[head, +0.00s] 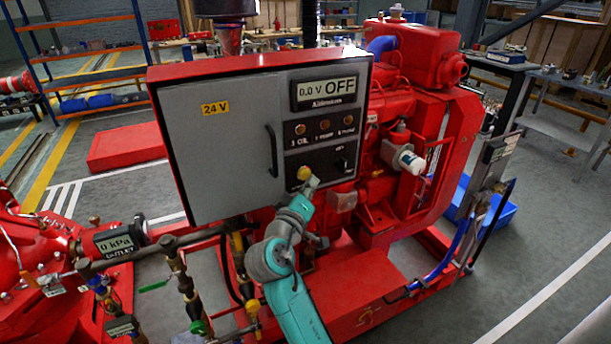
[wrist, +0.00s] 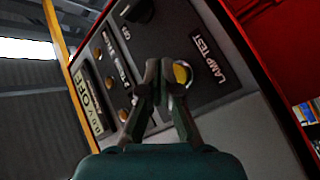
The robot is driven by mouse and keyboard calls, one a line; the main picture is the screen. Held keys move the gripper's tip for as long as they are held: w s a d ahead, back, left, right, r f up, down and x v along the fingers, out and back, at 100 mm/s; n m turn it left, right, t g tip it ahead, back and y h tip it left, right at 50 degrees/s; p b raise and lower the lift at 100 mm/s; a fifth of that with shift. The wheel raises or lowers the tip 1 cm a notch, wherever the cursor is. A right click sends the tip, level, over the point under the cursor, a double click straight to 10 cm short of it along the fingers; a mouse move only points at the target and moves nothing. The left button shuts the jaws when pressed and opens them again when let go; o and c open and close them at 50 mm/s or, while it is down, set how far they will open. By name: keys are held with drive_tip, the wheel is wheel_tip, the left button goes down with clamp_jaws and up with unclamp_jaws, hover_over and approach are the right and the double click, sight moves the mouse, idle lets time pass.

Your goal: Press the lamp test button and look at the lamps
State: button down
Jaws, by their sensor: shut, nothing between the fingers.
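The yellow lamp test button (head: 304,173) is low on the dark control panel of the red and grey cabinet. In the wrist view the button (wrist: 182,74) sits beside the LAMP TEST label, partly hidden by a fingertip. My gripper (wrist: 160,72) is shut and empty, its tips right at the button's edge; I cannot tell whether they touch it. In the head view my gripper (head: 309,185) is just below the button. Three small amber-brown lamps (head: 324,125) sit in a row under the display and look unlit; they also show in the wrist view (wrist: 108,83).
The display (head: 326,92) reads 0.0 V OFF. A black knob (head: 341,164) is right of the button, and the grey cabinet door (head: 222,150) with its handle is to the left. Red engine parts (head: 395,120) stand close behind on the right.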

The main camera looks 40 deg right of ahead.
drive_tip(key=shift+w, duration=0.15)
drive_tip(key=shift+w+d, duration=0.1)
drive_tip(key=shift+w, duration=0.15)
drive_tip(key=shift+w+d, duration=0.1)
drive_tip(key=shift+w, duration=0.3)
idle(0.8)
idle(0.3)
drive_tip(key=shift+s+a, duration=0.2)
drive_tip(key=shift+s, duration=0.6)
drive_tip(key=shift+s, duration=0.1)
drive_tip(key=shift+s+a, duration=0.25)
drive_tip(key=shift+s, duration=0.5)
drive_tip(key=shift+s+a, duration=0.2)
drive_tip(key=shift+s, duration=0.6)
drive_tip(key=shift+s+a, duration=0.25)
drive_tip(key=shift+s, duration=0.5)
